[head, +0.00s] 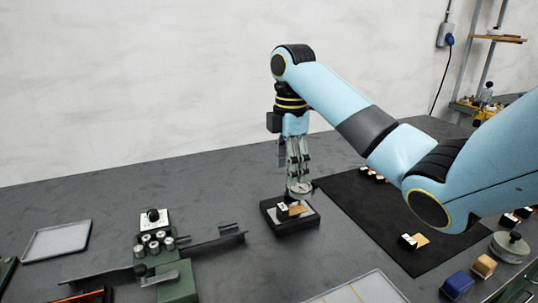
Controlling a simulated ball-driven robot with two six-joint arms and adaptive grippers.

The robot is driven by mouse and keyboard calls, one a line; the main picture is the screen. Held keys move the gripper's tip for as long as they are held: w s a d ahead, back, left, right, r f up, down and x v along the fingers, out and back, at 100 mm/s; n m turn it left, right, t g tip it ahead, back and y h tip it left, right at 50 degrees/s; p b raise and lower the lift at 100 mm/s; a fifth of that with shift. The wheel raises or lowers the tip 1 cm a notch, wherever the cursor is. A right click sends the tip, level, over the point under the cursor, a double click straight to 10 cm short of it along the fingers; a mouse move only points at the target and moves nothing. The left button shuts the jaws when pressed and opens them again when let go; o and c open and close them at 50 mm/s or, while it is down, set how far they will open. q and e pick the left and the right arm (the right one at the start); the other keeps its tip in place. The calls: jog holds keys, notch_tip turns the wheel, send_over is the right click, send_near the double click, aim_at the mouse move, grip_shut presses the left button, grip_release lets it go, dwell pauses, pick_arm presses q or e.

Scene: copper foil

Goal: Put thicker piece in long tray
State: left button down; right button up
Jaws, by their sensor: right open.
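My right gripper (299,186) is open and points straight down just above a low black block (287,226) with a pale top. A small copper-coloured piece (299,210) with a black-and-white end lies on that block, below the fingertips. A round silvery part shows at the fingertips; I cannot tell what it belongs to. A similar piece (418,240) lies on the black mat. A pale tray (362,290) with thin lines is cut off by the bottom edge, and a grey tray (57,241) lies at the left. I cannot tell which piece is thicker. My left gripper is not in view.
A green fixture (176,280) with several metal cylinders and a long dark bar stands left of the block. The black mat (365,215) holds more small pieces at its far edge. Blue (457,285) and tan (484,265) blocks and a round weight (510,246) stand at the right.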

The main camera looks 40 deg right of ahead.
jog(key=b, duration=0.2)
send_over(285, 206)
notch_tip(285, 206, down, 4)
jog(key=shift+f, duration=0.1)
notch_tip(285, 206, down, 6)
jog(key=shift+r, duration=0.25)
jog(key=shift+f, duration=0.5)
jog(key=shift+c, duration=1)
jog(key=c, duration=1)
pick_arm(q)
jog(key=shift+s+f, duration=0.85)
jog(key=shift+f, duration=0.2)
pick_arm(e)
jog(key=shift+o, duration=0.2)
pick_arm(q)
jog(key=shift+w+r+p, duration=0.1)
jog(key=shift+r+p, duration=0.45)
pick_arm(e)
jog(key=shift+r, duration=0.1)
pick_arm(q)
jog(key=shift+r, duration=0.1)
pick_arm(e)
jog(key=shift+w+a, duration=0.15)
jog(key=shift+a, duration=0.15)
